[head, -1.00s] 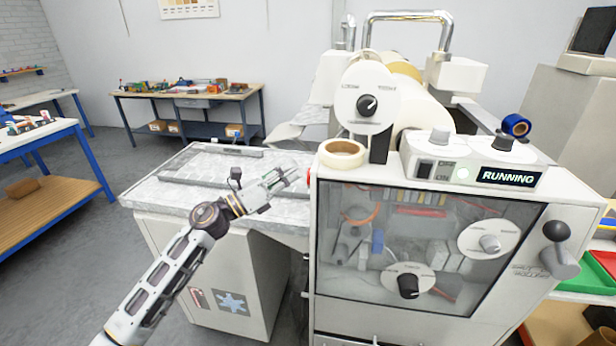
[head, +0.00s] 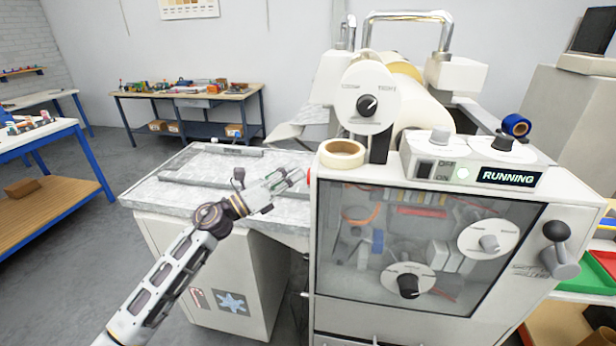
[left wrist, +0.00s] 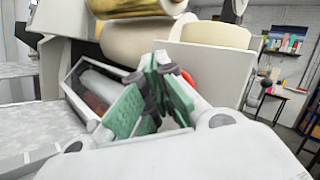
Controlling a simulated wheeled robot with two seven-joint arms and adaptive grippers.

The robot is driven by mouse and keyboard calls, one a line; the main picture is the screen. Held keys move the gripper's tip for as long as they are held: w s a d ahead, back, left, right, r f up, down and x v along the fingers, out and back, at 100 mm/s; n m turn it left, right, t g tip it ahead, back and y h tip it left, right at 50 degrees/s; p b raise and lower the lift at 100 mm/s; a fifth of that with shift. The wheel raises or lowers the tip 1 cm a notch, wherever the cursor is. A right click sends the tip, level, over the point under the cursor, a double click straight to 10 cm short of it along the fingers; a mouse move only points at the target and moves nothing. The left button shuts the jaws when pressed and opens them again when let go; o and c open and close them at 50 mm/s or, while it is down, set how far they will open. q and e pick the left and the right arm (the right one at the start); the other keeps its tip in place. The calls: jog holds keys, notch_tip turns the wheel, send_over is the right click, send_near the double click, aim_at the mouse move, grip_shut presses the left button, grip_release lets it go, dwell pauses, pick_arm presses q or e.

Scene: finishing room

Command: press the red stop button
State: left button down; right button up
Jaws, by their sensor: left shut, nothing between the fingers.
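The red stop button (head: 309,175) shows as a thin red sliver on the left side of the white machine, at the height of its top edge. My left gripper (head: 295,178) is shut and empty, just left of the button, its fingertips pointing at the machine. In the left wrist view, part of the red button (left wrist: 187,77) shows just behind the green-padded fingers (left wrist: 160,80), which hide the rest. I cannot tell whether the fingertips touch it. The machine's display (head: 508,177) reads RUNNING. My right gripper is not in view.
A grey-topped bench (head: 150,190) lies under my left forearm, beside the machine. A tape roll (head: 342,148) sits on the machine's top near the button. The machine's glass front (head: 345,290) faces me. A far workbench (head: 190,96) stands against the wall.

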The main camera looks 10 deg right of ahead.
pick_arm(q)
jog(key=shift+d, duration=0.15)
jog(key=shift+s+d, duration=0.15)
jog(key=shift+d, duration=0.15)
dwell(1.1)
jog(key=shift+a, duration=0.25)
jog(key=shift+w+a+b, duration=0.25)
jog(key=shift+a+b, duration=0.15)
jog(key=shift+a, duration=0.15)
dwell(0.3)
jog(key=a, duration=0.1)
jog(key=w+a+b, duration=0.1)
jog(key=a, duration=0.1)
jog(key=a+b, duration=0.1)
jog(key=shift+w+a, duration=0.3)
jog(key=shift+a, duration=0.1)
dwell(0.3)
